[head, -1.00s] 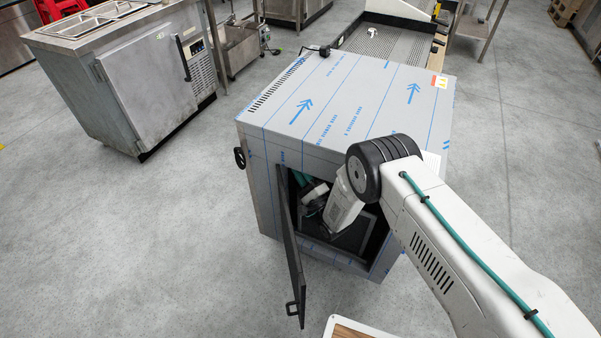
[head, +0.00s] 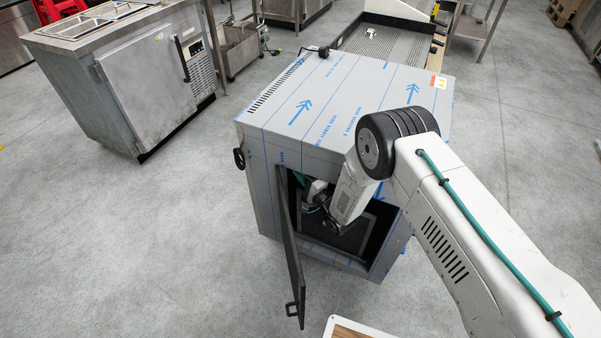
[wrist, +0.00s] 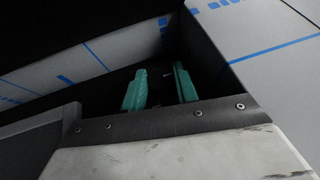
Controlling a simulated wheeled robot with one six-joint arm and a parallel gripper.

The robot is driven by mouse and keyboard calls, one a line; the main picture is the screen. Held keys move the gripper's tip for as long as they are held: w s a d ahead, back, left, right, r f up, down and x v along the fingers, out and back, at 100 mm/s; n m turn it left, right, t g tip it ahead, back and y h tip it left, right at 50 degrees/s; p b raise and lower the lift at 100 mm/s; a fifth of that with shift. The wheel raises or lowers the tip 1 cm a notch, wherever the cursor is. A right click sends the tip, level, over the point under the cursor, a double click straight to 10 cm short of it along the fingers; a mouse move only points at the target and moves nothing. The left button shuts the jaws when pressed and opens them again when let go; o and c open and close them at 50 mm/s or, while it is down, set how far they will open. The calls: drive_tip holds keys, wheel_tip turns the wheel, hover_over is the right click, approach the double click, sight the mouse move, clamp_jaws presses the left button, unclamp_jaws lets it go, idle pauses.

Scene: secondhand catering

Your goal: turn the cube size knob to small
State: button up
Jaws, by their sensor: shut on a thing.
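The ice machine (head: 335,110) is a grey steel cabinet with blue-lined wrap, and its front door (head: 290,250) stands open. My arm reaches through the front opening. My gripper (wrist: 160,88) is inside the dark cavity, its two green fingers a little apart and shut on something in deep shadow. That thing is probably the cube size knob, but its shape and setting cannot be made out. In the head view, my wrist and the cabinet wall hide the fingertips. A black round knob (head: 239,158) shows on the cabinet's outer left side, apart from my gripper.
A steel counter (head: 140,80) stands at the back left. A wooden-topped board (head: 350,328) lies at the bottom edge. The floor left of the cabinet is clear.

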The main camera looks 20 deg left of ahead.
drive_tip(key=o, duration=1)
drive_tip(key=shift+c, duration=0.2)
drive_tip(key=shift+d, duration=0.1)
drive_tip(key=v, duration=0.7)
drive_tip(key=shift+s+d, duration=0.2)
drive_tip(key=shift+d, duration=0.1)
